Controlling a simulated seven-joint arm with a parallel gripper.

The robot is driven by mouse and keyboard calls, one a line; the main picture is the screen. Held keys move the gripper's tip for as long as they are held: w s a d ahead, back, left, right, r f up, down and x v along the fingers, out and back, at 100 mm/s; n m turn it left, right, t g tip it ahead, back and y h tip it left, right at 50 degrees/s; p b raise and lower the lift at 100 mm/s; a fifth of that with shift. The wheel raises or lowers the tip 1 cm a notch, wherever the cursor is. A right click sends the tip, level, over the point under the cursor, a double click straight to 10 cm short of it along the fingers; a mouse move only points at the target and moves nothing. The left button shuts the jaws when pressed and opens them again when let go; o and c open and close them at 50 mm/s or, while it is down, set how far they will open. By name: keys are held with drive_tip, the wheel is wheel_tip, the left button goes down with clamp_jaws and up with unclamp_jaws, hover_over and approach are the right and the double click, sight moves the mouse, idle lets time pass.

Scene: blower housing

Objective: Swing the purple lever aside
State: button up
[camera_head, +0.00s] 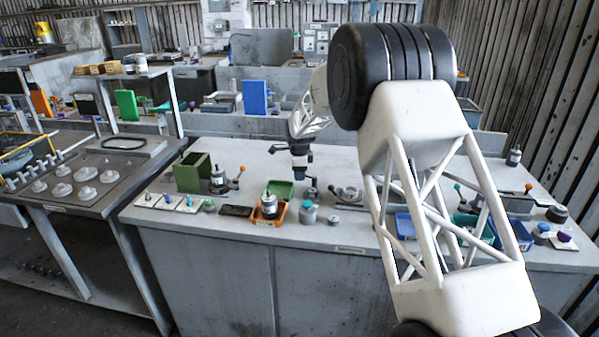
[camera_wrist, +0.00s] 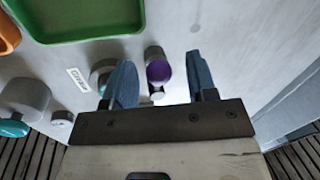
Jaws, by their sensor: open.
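The purple lever's rounded knob (camera_wrist: 158,71) shows in the wrist view, between my two blue fingertips, with a small pale metal part just below it. My gripper (camera_wrist: 161,82) is open, with one finger on each side of the knob. I see a gap on both sides and no clear contact. The left finger partly hides a grey and teal round part (camera_wrist: 101,76) beside the lever. In the head view my gripper (camera_head: 300,160) points down over the bench, just behind a small fitting. The lever's purple is hard to make out there.
A green tray (camera_wrist: 80,36) and an orange bin (camera_wrist: 8,35) lie close by. A grey pot with a teal knob (camera_wrist: 24,98) stands at left. Other fittings and blue bins (camera_head: 405,226) line the bench (camera_head: 235,246). The bench surface right of my fingers is clear.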

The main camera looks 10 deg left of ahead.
wheel_tip(320, 180, up, 8)
drive_tip(key=s, duration=0.1)
drive_tip(key=shift+s+d+f, duration=0.15)
drive_tip(key=shift+s+f, duration=0.05)
idle(0.5)
drive_tip(key=s+d+r+n, duration=0.3)
drive_tip(key=s+d+r, duration=0.3)
drive_tip(key=s+d, duration=0.3)
drive_tip(key=s+d+r+n, duration=0.2)
drive_tip(key=s+d+r, duration=0.4)
drive_tip(key=s, duration=0.5)
drive_tip(key=s+d+r+n, duration=0.3)
drive_tip(key=s+d+r, duration=0.2)
drive_tip(key=s+d, duration=0.45)
drive_tip(key=s+d+f+n, duration=0.2)
drive_tip(key=s+d, duration=0.1)
drive_tip(key=s, duration=0.8)
drive_tip(key=s+d+f+n, duration=0.2)
drive_tip(key=s+d+n, duration=0.1)
drive_tip(key=s, duration=0.8)
drive_tip(key=s+d+f+n, duration=0.2)
drive_tip(key=s+d, duration=0.2)
drive_tip(key=s, duration=0.8)
drive_tip(key=shift+d+f+n+h, duration=0.15)
drive_tip(key=shift+d+n+h, duration=0.15)
drive_tip(key=shift+d+n, duration=0.1)
